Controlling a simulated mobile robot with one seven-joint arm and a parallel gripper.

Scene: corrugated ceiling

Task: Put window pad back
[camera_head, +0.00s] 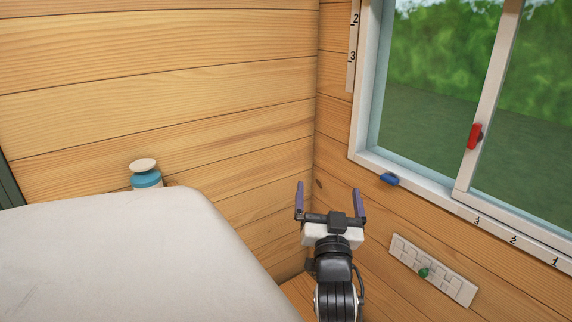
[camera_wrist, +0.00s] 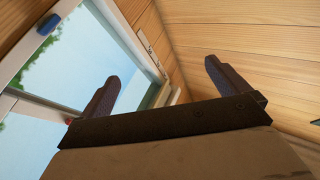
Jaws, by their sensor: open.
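A small blue pad (camera_head: 389,179) sits at the lower left of the white window frame, below the glass. It also shows in the wrist view (camera_wrist: 48,24) at the upper left. A red pad (camera_head: 474,136) is on the upright bar of the window sash; a bit of red shows in the wrist view (camera_wrist: 68,121). I cannot tell which of these is the window pad. My gripper (camera_head: 329,189) is open and empty, left of the blue pad and apart from it. Its two fingers stand wide apart in the wrist view (camera_wrist: 161,72).
The window (camera_head: 365,110) has numbered strips along its side and sill. A pale plate with a green knob (camera_head: 423,272) is on the wall below. A grey-white surface (camera_head: 120,262) fills the lower left, with a blue and cream object (camera_head: 146,178) behind it. Wooden walls meet behind my gripper.

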